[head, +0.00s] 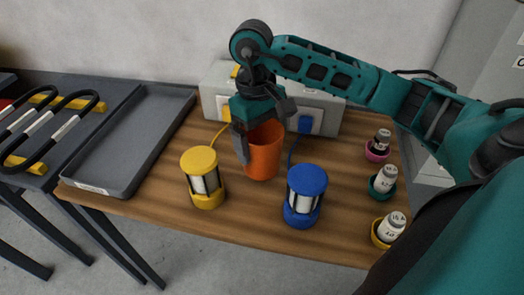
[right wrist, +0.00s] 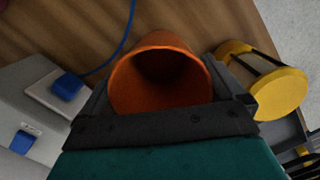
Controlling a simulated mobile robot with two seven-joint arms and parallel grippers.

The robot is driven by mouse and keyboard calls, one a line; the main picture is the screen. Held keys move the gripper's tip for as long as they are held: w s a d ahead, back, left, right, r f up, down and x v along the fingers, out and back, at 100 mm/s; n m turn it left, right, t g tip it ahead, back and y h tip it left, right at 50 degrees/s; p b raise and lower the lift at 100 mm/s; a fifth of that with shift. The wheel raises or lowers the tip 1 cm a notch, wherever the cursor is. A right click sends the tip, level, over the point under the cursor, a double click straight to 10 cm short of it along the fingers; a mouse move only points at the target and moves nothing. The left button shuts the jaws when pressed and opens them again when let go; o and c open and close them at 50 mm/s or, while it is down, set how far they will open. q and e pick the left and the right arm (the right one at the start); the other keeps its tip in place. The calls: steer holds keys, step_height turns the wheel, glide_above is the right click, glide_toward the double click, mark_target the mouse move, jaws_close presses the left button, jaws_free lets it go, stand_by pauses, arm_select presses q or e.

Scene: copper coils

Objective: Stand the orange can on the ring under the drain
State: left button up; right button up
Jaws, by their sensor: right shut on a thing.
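The orange can (head: 264,155) is an open-topped, slightly tapered cup near the middle of the wooden table. My right gripper (head: 259,131) is shut on it near the rim, coming from above and behind. In the right wrist view the can (right wrist: 163,75) sits between the two dark fingers, its open mouth facing the camera. The can looks roughly upright; I cannot tell whether its bottom touches the table. I cannot make out a drain or a ring under one in these frames. My left gripper is not in view.
A yellow lantern-like unit (head: 203,178) and a blue one (head: 304,196) stand in front on either side. A grey box (head: 330,115) with a blue socket is behind. Small bottles in coloured cups (head: 384,183) line the right edge. An empty grey tray (head: 140,140) lies left.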

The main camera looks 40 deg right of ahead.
steer(key=shift+f, duration=1.8)
steer(key=shift+f+b, duration=0.2)
steer(key=shift+b, duration=0.15)
steer(key=o, duration=0.7)
steer(key=shift+o, duration=0.2)
steer(key=shift+r, duration=0.1)
